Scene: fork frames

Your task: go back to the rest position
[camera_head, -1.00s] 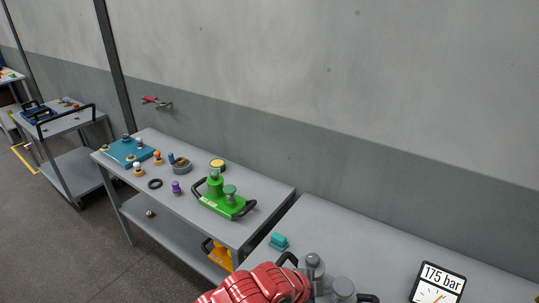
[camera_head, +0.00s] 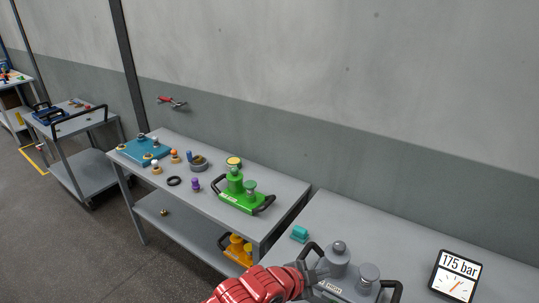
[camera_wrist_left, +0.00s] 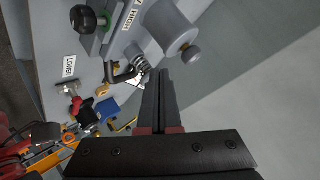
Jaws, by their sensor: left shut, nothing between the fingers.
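My left gripper (camera_head: 318,270) is at the bottom of the head view, at the end of my red arm, right beside the grey device (camera_head: 338,262) with black handles. In the left wrist view its two dark fingers (camera_wrist_left: 160,85) lie together with nothing between them. The grey device, with a "HIGH" label, also shows at the top of the wrist view (camera_wrist_left: 170,28). I cannot tell whether the gripper touches it. My right gripper is in neither view.
The near table (camera_head: 385,240) also bears a teal block (camera_head: 299,234) and a gauge panel (camera_head: 456,275) reading 175 bar. The table to the left bears a green device (camera_head: 240,195), a blue tray (camera_head: 135,152) and several small parts. An orange device (camera_head: 237,250) sits on its lower shelf.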

